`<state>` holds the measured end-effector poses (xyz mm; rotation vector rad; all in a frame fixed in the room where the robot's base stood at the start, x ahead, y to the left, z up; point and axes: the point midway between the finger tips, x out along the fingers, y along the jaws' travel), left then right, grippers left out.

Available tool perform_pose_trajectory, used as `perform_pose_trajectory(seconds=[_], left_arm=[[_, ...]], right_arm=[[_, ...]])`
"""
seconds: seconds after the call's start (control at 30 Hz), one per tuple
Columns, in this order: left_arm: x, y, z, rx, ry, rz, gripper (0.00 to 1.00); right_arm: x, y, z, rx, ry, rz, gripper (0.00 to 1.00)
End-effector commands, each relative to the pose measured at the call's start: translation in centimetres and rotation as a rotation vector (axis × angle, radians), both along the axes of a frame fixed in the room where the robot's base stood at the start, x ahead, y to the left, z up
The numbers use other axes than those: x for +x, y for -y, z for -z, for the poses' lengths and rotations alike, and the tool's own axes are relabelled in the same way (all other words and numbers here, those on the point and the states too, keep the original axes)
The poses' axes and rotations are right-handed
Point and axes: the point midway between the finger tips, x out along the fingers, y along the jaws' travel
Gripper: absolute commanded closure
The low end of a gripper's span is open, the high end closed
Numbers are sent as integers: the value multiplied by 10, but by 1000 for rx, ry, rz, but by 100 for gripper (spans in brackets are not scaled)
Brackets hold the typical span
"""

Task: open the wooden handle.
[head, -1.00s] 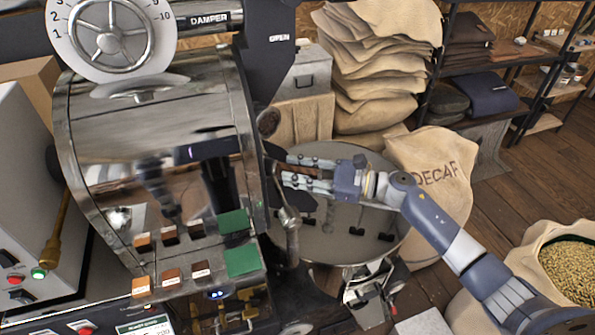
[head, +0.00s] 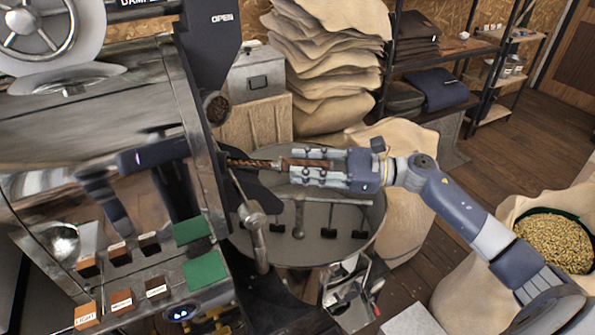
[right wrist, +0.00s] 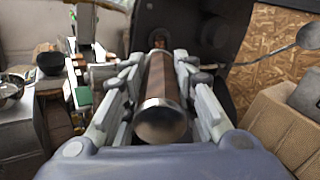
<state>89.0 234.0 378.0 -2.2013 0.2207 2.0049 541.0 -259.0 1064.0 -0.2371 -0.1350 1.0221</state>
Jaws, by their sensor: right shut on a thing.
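The wooden handle (head: 305,163) is brown and sticks out sideways from the front of the roaster drum, above the round cooling tray. A coiled metal piece (head: 250,162) shows between it and the drum. My right gripper (head: 294,165) is shut on the handle, with fingers above and below it. In the right wrist view the handle (right wrist: 158,85) lies lengthwise between the fingers (right wrist: 160,75), its rounded metal end towards the camera. A dark flap (head: 257,190) hangs below the handle's inner end. My left gripper is not in view.
The metal cooling tray (head: 340,240) with stirring arms is below my right gripper. A metal sampling rod (head: 256,238) stands near the drum. Stacked sacks (head: 325,65) are behind, and an open sack of beans (head: 550,240) stands at the right.

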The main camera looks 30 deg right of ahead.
Motion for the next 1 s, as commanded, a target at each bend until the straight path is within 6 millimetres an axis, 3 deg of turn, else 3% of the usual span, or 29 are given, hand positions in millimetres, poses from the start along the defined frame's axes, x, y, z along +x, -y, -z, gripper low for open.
perform_pose_trajectory(seconds=[0.17,0.2,0.3,0.73,1.0], left_arm=[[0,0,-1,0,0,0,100],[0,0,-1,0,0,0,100],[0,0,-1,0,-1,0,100],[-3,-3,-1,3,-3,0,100],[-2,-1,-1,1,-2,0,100]], right_arm=[[0,0,-1,-1,0,0,100],[0,0,-1,-1,0,0,72],[0,0,-1,-1,1,0,53],[-4,6,0,-2,-1,0,53],[-29,50,1,-2,-3,3,53]])
